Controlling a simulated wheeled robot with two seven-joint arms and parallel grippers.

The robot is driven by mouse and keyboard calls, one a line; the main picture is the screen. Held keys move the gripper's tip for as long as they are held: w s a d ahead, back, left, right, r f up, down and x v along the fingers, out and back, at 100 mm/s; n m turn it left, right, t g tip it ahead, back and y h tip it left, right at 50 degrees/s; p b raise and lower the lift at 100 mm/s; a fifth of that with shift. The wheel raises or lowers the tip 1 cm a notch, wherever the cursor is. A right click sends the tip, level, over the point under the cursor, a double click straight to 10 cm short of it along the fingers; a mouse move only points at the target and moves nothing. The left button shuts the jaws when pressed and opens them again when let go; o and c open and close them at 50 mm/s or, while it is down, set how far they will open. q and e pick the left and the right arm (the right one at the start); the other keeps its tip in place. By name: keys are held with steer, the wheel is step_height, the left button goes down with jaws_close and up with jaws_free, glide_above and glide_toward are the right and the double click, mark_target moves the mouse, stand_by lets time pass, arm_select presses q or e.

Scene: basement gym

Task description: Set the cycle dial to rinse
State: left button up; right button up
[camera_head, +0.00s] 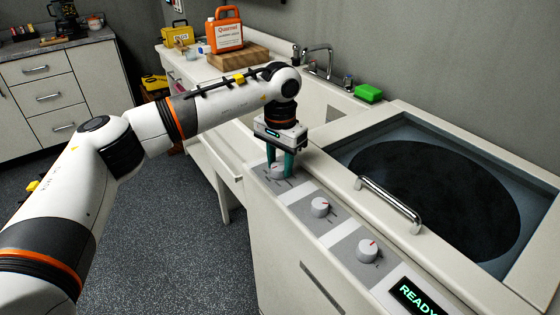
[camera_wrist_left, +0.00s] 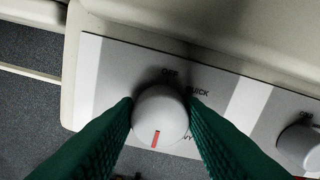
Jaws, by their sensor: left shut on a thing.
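My left gripper (camera_head: 279,168) points down over the far dial of the washer's control panel. Its green fingers are shut on the white dial (camera_wrist_left: 160,118), one on each side. This dial's face carries a red mark that points down in the left wrist view. Around it I read "OFF" above, "QUICK" to the upper right and a word ending in "VY" at the lower right, partly hidden by a finger. No rinse label is readable. In the head view the gripped dial (camera_head: 277,171) is partly covered by the fingers. My right gripper is not in view.
A middle dial (camera_head: 320,207) and a near dial (camera_head: 367,250) sit on the same panel, beside a display reading "READY" (camera_head: 418,297). A lid with a chrome handle (camera_head: 389,203) lies right of the panel. A green sponge (camera_head: 368,93) and an orange jug (camera_head: 224,32) stand farther back.

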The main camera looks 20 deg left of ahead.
mark_target(280, 165)
arm_select(q)
steer(key=shift+w+r, duration=0.1)
steer(key=shift+r, duration=0.05)
steer(key=o, duration=1)
step_height(280, 165, up, 12)
